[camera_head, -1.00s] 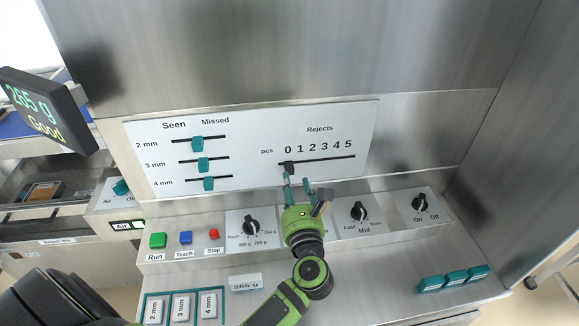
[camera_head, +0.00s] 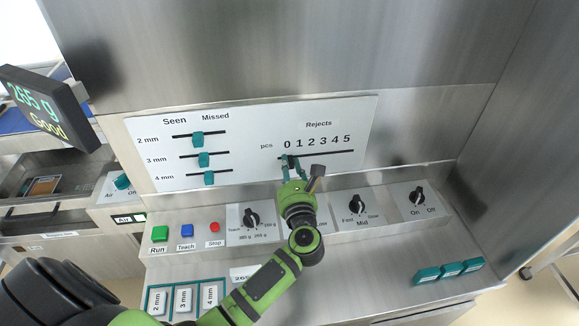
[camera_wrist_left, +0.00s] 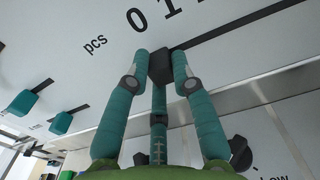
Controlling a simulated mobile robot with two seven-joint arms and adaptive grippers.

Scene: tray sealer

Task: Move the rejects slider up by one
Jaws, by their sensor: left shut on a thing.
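The rejects slider has a dark track (camera_head: 325,154) under the numbers 0 to 5 on the white panel (camera_head: 240,140). Its black knob (camera_wrist_left: 160,64) is at the left end of the track, near 0, in the left wrist view. My left gripper (camera_head: 290,162) reaches up to the knob; in the left wrist view its teal fingers (camera_wrist_left: 161,70) are on either side of the knob, shut on it. My right gripper is not in view.
Three teal sliders (camera_head: 204,159) sit on the panel's left. Below are Run (camera_head: 160,234), Teach (camera_head: 187,231) and Stop (camera_head: 214,227) buttons and several knobs, including a speed knob (camera_head: 356,204) right of my gripper. A display (camera_head: 45,112) reads 265 g Good.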

